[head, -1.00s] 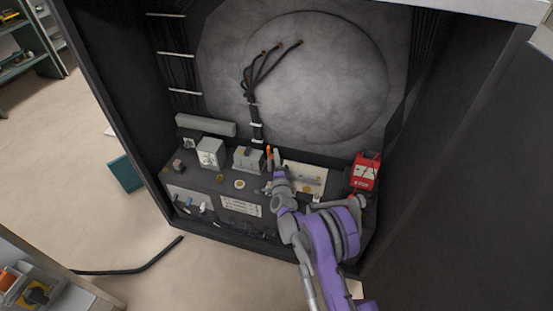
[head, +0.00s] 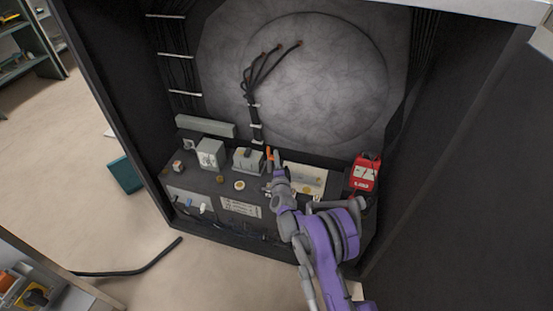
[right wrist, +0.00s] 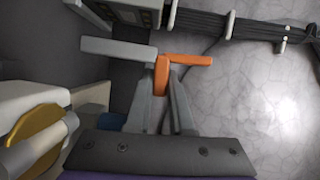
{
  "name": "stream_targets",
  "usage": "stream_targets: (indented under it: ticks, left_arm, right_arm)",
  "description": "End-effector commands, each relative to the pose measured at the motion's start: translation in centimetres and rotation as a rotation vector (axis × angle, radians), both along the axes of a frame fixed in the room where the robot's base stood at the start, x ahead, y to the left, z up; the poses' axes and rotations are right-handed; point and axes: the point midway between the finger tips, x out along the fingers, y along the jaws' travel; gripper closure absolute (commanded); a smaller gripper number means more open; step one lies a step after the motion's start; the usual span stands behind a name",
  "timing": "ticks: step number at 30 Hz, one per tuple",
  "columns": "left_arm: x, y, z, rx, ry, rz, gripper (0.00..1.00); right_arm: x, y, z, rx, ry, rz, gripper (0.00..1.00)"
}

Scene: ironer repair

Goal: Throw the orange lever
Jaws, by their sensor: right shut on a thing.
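The orange lever (head: 269,152) stands on the dark equipment deck inside the open cabinet. In the right wrist view the orange lever (right wrist: 183,62) shows as an L-shaped handle beside a grey bar. My right gripper (head: 272,160) is at the lever; in the right wrist view its two fingers (right wrist: 167,85) are closed around the lever's shorter leg. The lever's base is hidden in the head view by my gripper and arm. My left gripper is not in view.
A grey box switch (head: 210,153) and another grey unit (head: 247,160) stand left of the lever. A red device (head: 364,172) is at right. Dark cabinet walls close in both sides. Black cables (head: 254,110) hang behind the deck.

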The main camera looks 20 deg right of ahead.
Motion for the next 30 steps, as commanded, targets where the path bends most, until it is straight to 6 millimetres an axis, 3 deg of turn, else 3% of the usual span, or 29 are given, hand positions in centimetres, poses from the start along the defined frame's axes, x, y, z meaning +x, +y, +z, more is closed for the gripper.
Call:
stream_targets:
  ticks: [11,30]
  left_arm:
    - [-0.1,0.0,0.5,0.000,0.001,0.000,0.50]
    - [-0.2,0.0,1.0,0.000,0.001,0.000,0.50]
  right_arm:
    - [0.0,0.1,0.5,-0.096,0.066,0.001,1.00]
    - [0.4,0.8,1.8,-0.522,0.357,0.001,1.00]
